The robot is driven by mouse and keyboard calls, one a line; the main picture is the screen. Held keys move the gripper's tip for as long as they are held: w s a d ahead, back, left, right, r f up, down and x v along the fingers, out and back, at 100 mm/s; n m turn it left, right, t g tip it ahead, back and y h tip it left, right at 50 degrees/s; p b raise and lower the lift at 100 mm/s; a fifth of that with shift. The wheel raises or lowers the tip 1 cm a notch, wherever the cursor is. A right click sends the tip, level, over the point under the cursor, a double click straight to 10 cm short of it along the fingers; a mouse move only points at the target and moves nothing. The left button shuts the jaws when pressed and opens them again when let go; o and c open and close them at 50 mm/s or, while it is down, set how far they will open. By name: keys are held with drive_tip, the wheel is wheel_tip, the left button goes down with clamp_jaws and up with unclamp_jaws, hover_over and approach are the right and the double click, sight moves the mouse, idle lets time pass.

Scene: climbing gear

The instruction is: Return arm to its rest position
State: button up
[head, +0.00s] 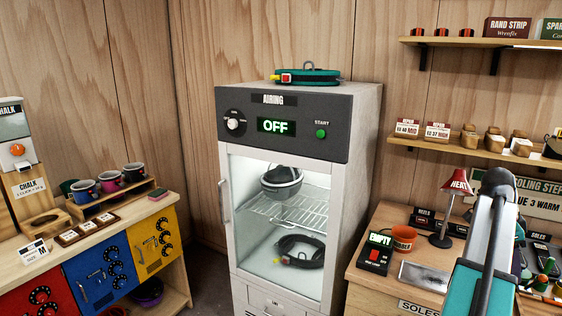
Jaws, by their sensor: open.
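A link of my arm, teal and grey with a dark rounded joint at its top, rises from the bottom edge at the right in the head view. It stands in front of the right-hand bench (375,239). My gripper does not show in this view, so neither its fingers nor anything between them can be seen.
A left counter (115,222) holds mugs. Shelves (470,152) hang above the right bench.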

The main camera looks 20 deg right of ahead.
drive_tip(key=w+a+f+n, duration=0.3)
drive_tip(key=w+a+f, duration=0.8)
drive_tip(key=w+f, duration=0.3)
drive_tip(key=w+a+f+n+g+y+b, duration=0.1)
drive_tip(key=w+a+f+n, duration=0.2)
drive_tip(key=a+f, duration=0.65)
drive_tip(key=w+a+f+n+g+y, duration=0.1)
drive_tip(key=w+a+f+n, duration=0.1)
drive_tip(key=a+f, duration=0.75)
drive_tip(key=s+a+f+n+g, duration=0.1)
drive_tip(key=s+a+f+n, duration=0.2)
drive_tip(key=a+f, duration=0.55)
drive_tip(key=s+a+f+n, duration=0.3)
drive_tip(key=s+a+f, duration=0.1)
drive_tip(key=a+f, duration=0.5)
drive_tip(key=s+a+f+n+y, duration=0.1)
drive_tip(key=s+a+f+n, duration=0.9)
drive_tip(key=s+a+n, duration=0.2)
drive_tip(key=shift+s+a+f+b, duration=0.2)
drive_tip(key=shift+s+a+b, duration=0.2)
drive_tip(key=shift+s+a, duration=0.85)
